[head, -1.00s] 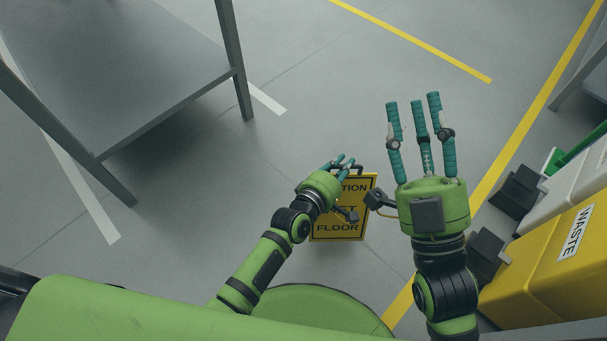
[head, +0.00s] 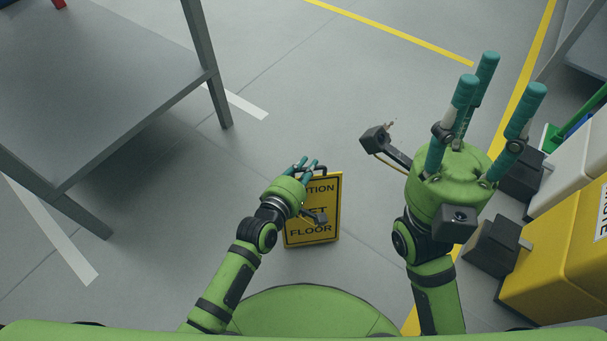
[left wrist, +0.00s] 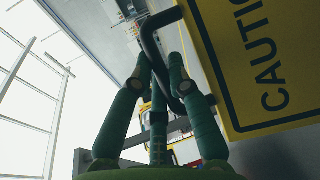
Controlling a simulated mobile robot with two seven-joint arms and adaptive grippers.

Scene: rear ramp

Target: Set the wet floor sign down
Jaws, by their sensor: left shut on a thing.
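The wet floor sign (head: 318,215) is a yellow board with a black border and black lettering, low in front of my base in the head view. My left gripper (head: 308,166) is shut on its dark top handle and covers the sign's upper left corner. In the left wrist view the fingers (left wrist: 158,90) close around the black handle, and the sign's face (left wrist: 262,60) is at the right. I cannot tell whether the sign's lower edge touches the floor. My right gripper (head: 490,90) is raised at the right, fingers spread, open and empty.
A grey table (head: 100,90) stands at the left, its legs on the floor. A yellow waste bin (head: 555,265) and a white bin (head: 575,185) line the right side. The grey floor (head: 290,90) between them is open, with yellow and white lines.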

